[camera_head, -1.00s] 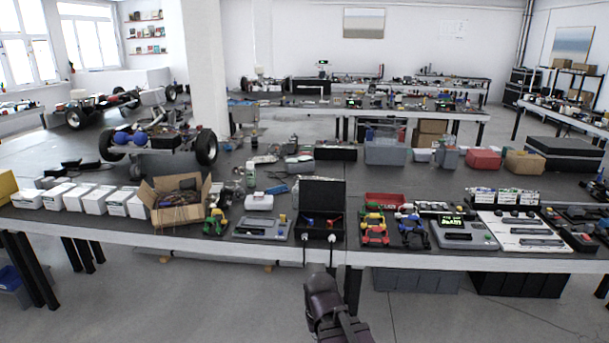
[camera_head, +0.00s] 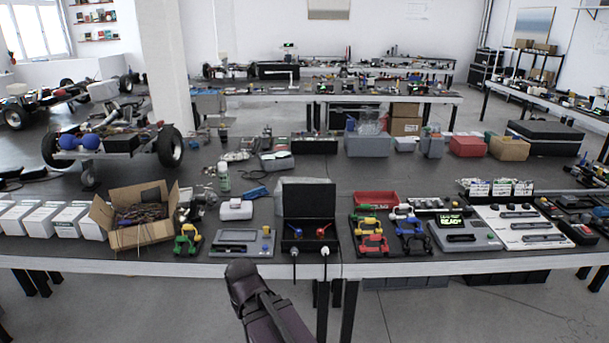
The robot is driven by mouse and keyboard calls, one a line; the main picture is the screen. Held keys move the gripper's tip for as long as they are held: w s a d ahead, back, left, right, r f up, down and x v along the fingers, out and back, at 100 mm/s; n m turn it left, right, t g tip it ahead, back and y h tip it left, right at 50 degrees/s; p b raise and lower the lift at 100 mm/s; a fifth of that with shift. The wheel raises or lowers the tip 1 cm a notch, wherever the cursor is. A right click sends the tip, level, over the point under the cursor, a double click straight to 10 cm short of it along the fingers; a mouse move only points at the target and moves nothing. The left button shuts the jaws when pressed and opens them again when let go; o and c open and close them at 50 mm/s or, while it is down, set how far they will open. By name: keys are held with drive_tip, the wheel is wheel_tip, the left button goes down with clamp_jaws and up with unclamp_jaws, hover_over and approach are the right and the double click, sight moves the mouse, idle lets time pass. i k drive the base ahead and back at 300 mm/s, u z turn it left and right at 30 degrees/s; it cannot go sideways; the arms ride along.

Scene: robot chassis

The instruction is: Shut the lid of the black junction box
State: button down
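The black junction box (camera_head: 309,247) stands near the front edge of the long table. Its lid (camera_head: 310,201) is up, roughly vertical at the back of the box. Inside the open box I see a red part and a blue part. Two light plugs with cables hang at its front, over the table edge. My arm rises from the bottom of the picture, in front of the table and left of the box. The fingertips of my gripper do not show, so its state is not visible.
A grey device with a screen (camera_head: 242,244) lies left of the box. A cardboard box (camera_head: 140,235) of cables stands further left. Right of the box are a rack of coloured clamps (camera_head: 372,243), a red tray (camera_head: 376,198) and a device with a green display (camera_head: 463,236). Floor in front is clear.

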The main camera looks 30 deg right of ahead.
sight(306, 200)
drive_tip(key=z, duration=0.4)
drive_tip(key=i, duration=1.1)
drive_tip(key=z, duration=0.55)
